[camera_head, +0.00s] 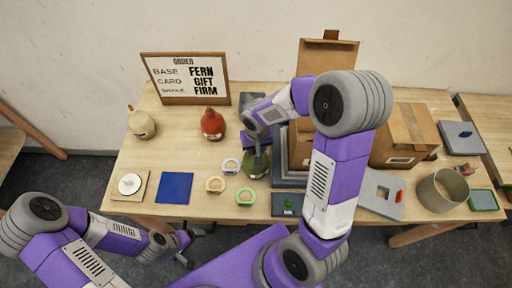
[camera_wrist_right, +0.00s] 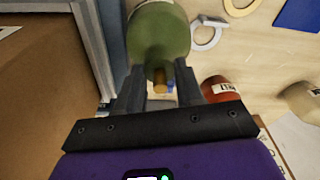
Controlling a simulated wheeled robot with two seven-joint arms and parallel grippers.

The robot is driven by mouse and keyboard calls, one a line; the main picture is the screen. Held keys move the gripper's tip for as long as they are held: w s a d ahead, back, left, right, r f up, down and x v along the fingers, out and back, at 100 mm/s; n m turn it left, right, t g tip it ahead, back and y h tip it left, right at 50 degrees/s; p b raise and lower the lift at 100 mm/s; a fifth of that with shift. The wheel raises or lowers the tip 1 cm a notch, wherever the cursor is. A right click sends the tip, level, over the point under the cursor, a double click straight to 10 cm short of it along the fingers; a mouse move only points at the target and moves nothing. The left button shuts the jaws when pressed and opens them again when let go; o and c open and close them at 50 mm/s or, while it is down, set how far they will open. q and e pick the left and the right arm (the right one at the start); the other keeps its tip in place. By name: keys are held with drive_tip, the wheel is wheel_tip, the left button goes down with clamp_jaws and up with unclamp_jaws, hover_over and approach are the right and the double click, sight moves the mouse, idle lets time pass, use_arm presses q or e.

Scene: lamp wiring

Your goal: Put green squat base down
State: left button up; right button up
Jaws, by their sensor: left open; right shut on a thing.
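The green squat base (camera_head: 257,166) is a rounded green body near the middle of the table, beside the cardboard box and grey platform. My right gripper (camera_head: 259,148) comes down on its top and is shut on it. In the right wrist view the green base (camera_wrist_right: 158,38) lies between and beyond the fingertips of my right gripper (camera_wrist_right: 158,75), with a brass-coloured stem toward the gripper. I cannot tell whether its bottom touches the table. My left gripper (camera_head: 188,245) is open and empty, low in front of the table's front edge.
A red base (camera_head: 212,125) and a cream base (camera_head: 142,123) stand behind left. A blue mat (camera_head: 174,188) and several rings, one yellow (camera_head: 216,184), lie in front. An order board (camera_head: 186,78) stands at the back. An open cardboard box (camera_head: 300,145) is close right.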

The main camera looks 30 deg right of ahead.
drive_tip(key=shift+f+b, duration=0.1)
drive_tip(key=shift+b, duration=0.2)
drive_tip(key=o, duration=1.1)
drive_tip(key=shift+c, duration=0.2)
